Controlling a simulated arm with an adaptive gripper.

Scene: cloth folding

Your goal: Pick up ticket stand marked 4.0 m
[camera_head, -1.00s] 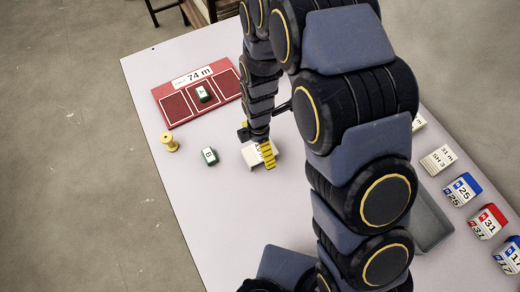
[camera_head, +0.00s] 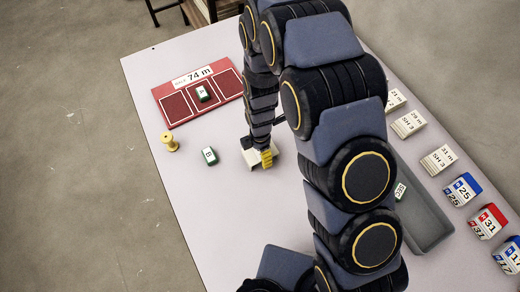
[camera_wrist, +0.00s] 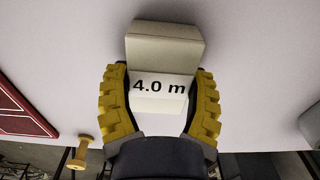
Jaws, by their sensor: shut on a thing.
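The ticket stand marked 4.0 m (camera_wrist: 160,88) is a cream block with a white printed face. In the wrist view it sits between the yellow fingers of my gripper (camera_wrist: 160,97), which is shut on it with a finger at each side. In the head view the stand (camera_head: 249,158) shows partly at the end of my arm, with my gripper (camera_head: 266,158) over it and hiding its label. I cannot tell whether the stand is touching the table or just above it.
A grey tray (camera_head: 430,225) and several marked stands (camera_head: 438,160) line the right.

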